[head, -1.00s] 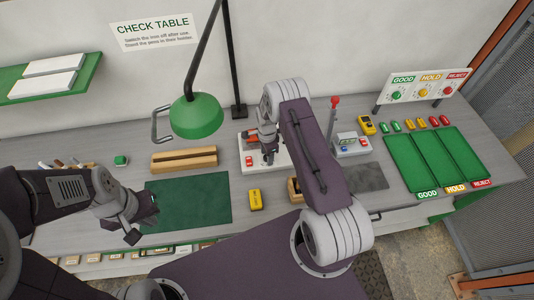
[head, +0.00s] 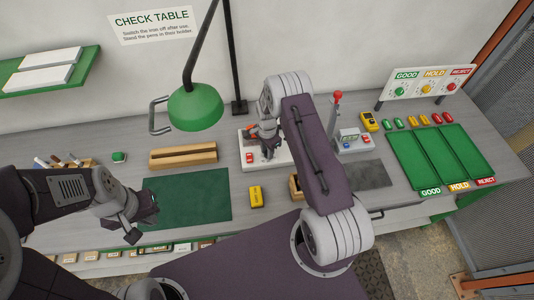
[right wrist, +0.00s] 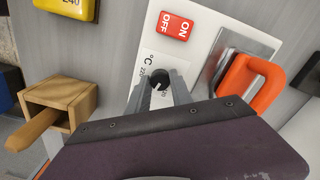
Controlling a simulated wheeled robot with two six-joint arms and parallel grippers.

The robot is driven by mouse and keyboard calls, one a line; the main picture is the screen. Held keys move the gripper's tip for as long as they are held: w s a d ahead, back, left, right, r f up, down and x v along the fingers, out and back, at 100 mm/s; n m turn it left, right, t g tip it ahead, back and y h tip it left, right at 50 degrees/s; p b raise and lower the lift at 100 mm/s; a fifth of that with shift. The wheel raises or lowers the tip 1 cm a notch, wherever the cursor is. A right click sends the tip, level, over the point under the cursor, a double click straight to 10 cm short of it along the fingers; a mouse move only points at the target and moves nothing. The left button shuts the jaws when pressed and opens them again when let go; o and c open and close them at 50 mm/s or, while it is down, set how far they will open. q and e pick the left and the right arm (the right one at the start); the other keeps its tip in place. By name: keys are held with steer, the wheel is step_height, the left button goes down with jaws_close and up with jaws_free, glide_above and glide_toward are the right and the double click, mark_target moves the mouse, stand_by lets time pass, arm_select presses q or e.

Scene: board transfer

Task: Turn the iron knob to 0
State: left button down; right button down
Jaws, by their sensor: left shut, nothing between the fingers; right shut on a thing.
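The iron knob (right wrist: 159,78) is a small round black dial on the iron's white base (right wrist: 205,35). It shows in the right wrist view between the fingers of my right gripper (right wrist: 161,90), which is shut on it. A "°C" mark and partly hidden numbers are printed beside it; I cannot read its setting. The red OFF/ON switch (right wrist: 174,26) is on the same base. In the head view my right gripper (head: 267,153) is over the base, and the knob is hidden. My left gripper (head: 150,213) is shut and empty over the green mat (head: 195,197).
The iron's orange handle (right wrist: 249,82) stands close beside my right gripper. A wooden holder (right wrist: 58,104) is at the left of that view. The green lamp (head: 196,108) hangs over the table's back. Green trays (head: 441,158) lie at the right.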

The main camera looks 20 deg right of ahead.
steer(key=n+b, duration=0.2)
steer(key=n, duration=0.2)
steer(key=shift+w+f+n+b, duration=0.1)
steer(key=shift+n+b, duration=0.3)
steer(key=n+b, duration=0.2)
steer(key=n, duration=0.3)
steer(key=shift+d, duration=0.1)
steer(key=n+b, duration=0.2)
steer(key=n, duration=0.3)
steer(key=shift+n, duration=0.4)
steer(key=n+b, duration=0.1)
steer(key=n, duration=0.4)
steer(key=shift+r, duration=0.2)
steer(key=shift+n, duration=0.3)
steer(key=c, duration=1.2)
jaws_free()
steer(key=shift+o, duration=0.3)
